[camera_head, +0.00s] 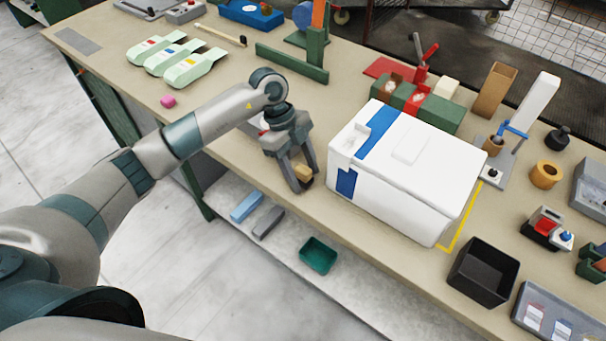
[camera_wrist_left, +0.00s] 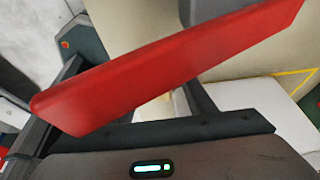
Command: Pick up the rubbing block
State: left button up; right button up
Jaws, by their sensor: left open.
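A small tan block with a dark lower part (camera_head: 303,172), which looks like the rubbing block, is at the table's front edge, left of the white box. My left gripper (camera_head: 300,178) reaches down over it with open jaws. The block shows between or just behind the fingertips; I cannot tell whether they touch it. In the left wrist view a long red slab (camera_wrist_left: 165,65) lies slantwise close to the camera and hides most of the space between the fingers. What it belongs to is unclear. My right gripper is not in view.
A large white box with blue bands (camera_head: 400,165) stands close to the right of the left gripper. A black bin (camera_head: 483,272) is at front right. Pale green pouches (camera_head: 170,57) and a pink piece (camera_head: 168,102) lie left. A lower shelf holds a green tray (camera_head: 318,255).

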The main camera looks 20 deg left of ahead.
aim_at(303, 168)
pick_arm(q)
jog(key=c, duration=1.2)
jog(key=shift+r, duration=0.15)
jog(key=shift+r+b, duration=0.35)
jog(key=shift+r, duration=0.3)
notch_tip(303, 168, up, 8)
jog(key=shift+r+b, duration=0.25)
jog(key=shift+b, duration=0.9)
